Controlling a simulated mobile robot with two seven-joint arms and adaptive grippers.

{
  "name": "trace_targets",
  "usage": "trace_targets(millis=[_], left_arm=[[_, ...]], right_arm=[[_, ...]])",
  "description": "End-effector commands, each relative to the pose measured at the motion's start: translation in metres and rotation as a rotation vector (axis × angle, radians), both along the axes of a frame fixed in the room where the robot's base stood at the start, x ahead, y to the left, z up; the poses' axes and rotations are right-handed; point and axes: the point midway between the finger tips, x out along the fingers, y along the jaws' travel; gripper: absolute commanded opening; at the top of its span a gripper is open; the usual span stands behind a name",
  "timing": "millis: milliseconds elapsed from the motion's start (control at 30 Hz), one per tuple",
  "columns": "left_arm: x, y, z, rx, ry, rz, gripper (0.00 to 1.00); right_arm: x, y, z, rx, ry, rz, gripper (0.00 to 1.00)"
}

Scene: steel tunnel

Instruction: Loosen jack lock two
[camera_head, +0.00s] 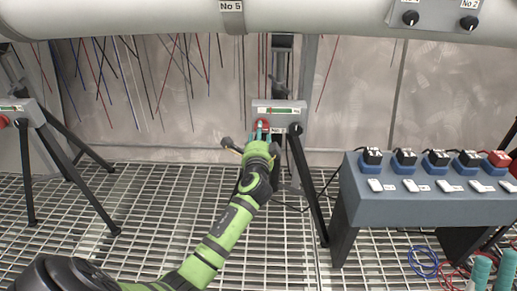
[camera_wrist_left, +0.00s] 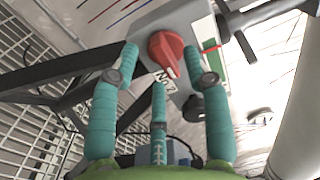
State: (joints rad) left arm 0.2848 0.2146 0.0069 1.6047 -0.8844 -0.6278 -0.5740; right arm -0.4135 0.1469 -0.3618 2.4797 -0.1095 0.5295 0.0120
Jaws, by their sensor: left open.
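The jack's grey box (camera_head: 290,107) stands on dark legs in the middle of the head view. It has a red knob (camera_head: 264,125) on its front, a small gauge on top and a label that I cannot fully read. In the left wrist view the red knob (camera_wrist_left: 166,48) has a white mark on its pointer. My left gripper (camera_head: 262,130) is open right in front of the knob. Its teal fingers (camera_wrist_left: 165,78) are spread around the knob; I cannot tell if any touch it. My right gripper (camera_head: 494,262) shows only partly at the bottom right, its fingers apart and empty.
A black knob (camera_head: 295,128) sits to the right on the same box. A grey switch console (camera_head: 400,212) stands at the right. Another tripod box (camera_head: 18,112) is at the left. A large pipe (camera_head: 150,18) crosses the top. Grating floor (camera_head: 130,245) lies open between the stands.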

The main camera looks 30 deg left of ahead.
Motion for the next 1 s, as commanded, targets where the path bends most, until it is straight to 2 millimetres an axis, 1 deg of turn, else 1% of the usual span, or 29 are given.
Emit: trace_targets(millis=[100,300,433,600,1000], left_arm=[[-0.022,-0.014,-0.001,-0.003,0.001,-0.002,0.48],[-0.057,-0.036,-0.001,-0.004,0.0,-0.002,0.48],[-0.073,-0.045,-0.001,-0.003,0.001,-0.002,0.48],[-0.082,-0.05,0.0,-0.001,-0.001,-0.001,0.48],[-0.082,-0.051,0.0,-0.001,-0.001,-0.001,0.48]], right_arm=[[0.0,0.0,0.0,0.0,0.001,0.001,0.4],[0.0,0.0,0.0,0.0,0.001,0.001,0.4],[0.0,0.0,0.0,0.001,0.001,0.0,0.4],[0.0,0.0,0.0,0.001,0.002,0.001,0.4],[0.0,0.0,0.0,0.001,0.002,0.001,0.4]])
